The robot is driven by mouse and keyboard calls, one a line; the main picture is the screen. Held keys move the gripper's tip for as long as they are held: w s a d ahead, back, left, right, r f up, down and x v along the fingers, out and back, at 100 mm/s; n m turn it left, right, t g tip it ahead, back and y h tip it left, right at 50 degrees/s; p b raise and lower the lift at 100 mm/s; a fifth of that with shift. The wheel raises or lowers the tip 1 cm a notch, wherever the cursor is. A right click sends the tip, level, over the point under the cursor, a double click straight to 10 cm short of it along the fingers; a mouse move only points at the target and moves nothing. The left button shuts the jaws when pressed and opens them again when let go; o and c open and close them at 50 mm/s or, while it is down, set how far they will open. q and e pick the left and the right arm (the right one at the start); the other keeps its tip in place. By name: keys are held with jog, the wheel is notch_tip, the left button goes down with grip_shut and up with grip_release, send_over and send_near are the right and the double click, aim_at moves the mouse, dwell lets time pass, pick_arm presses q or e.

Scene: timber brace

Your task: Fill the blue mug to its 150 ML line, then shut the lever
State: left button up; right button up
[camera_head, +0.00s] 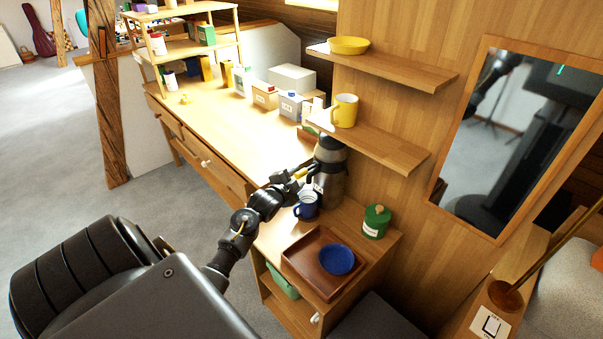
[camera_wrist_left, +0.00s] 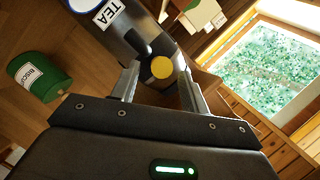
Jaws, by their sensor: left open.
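The steel dispenser (camera_head: 331,174) stands upright at the back of the low cabinet, under the shelves. In the left wrist view its grey body (camera_wrist_left: 122,32) carries a TEA label. A yellow round knob (camera_wrist_left: 161,67), seemingly the lever's end, shows between the finger tips. My left gripper (camera_head: 296,178) is open at the dispenser's front. I cannot tell whether its fingers touch the knob, or how the lever is set. The blue mug (camera_head: 307,207) stands upright on the cabinet beside the dispenser, just below my gripper. Its 150 ML line and liquid level cannot be made out.
A brown tray (camera_head: 298,264) holding a blue bowl (camera_head: 337,259) lies in front. A green tin (camera_head: 376,222) stands to the right. Above, a shelf (camera_head: 385,146) bears a yellow mug (camera_head: 344,110). A long workbench (camera_head: 222,134) with boxes runs behind on the left.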

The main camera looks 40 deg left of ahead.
aim_at(302, 174)
pick_arm(q)
jog(key=shift+x, duration=2.05)
jog(key=shift+c, duration=0.2)
grip_shut()
